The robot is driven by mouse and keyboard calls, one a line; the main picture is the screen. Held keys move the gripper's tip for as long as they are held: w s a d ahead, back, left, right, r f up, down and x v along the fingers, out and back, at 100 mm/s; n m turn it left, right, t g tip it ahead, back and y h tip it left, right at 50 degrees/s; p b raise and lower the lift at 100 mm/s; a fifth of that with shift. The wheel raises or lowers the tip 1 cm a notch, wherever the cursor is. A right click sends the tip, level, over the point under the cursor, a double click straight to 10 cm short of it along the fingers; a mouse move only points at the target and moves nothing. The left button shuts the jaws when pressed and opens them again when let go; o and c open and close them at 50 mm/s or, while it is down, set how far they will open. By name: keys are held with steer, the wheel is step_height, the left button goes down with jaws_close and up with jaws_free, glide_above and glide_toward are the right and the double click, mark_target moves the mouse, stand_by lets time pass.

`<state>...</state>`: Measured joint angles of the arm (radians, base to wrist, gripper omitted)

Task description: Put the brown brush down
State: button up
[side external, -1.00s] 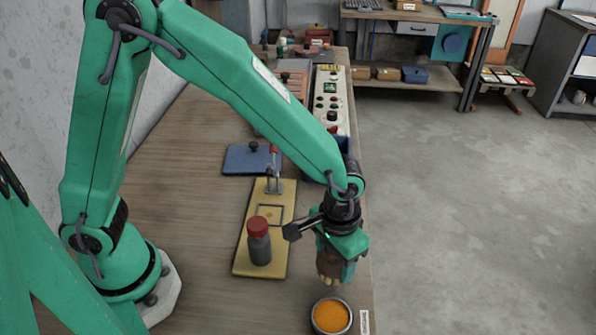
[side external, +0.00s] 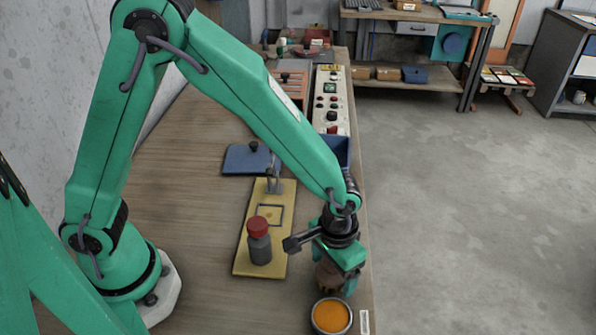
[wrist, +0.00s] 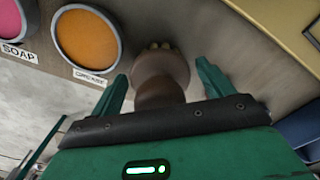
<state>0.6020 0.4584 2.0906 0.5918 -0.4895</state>
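My gripper (side external: 335,272) is around the upper part of the brush, pointing down. In the wrist view, its two green fingers (wrist: 162,72) stand apart on either side of the brush, with gaps showing between them and it. The finger on the right partly covers the brush in the side view.
A pink bowl (wrist: 10,20) labelled SOAP sits beside the orange bowl (wrist: 88,38). A blue bin (side external: 340,150) and control box (side external: 331,95) are farther back.

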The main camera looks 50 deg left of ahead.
steer(key=shift+r, duration=0.1)
step_height(320, 180, up, 12)
steer(key=shift+r, duration=0.1)
stand_by(0.8)
stand_by(0.5)
steer(key=s+a+r+t, duration=0.2)
steer(key=s+a+r, duration=0.3)
steer(key=a, duration=0.6)
steer(key=s+a+r+n+t, duration=0.1)
steer(key=s+a+r+t, duration=0.2)
steer(key=a+r, duration=0.3)
steer(key=s+a, duration=0.1)
steer(key=a, duration=0.4)
steer(key=shift+s+t, duration=0.3)
steer(key=shift+s, duration=0.1)
steer(key=shift+o, duration=0.4)
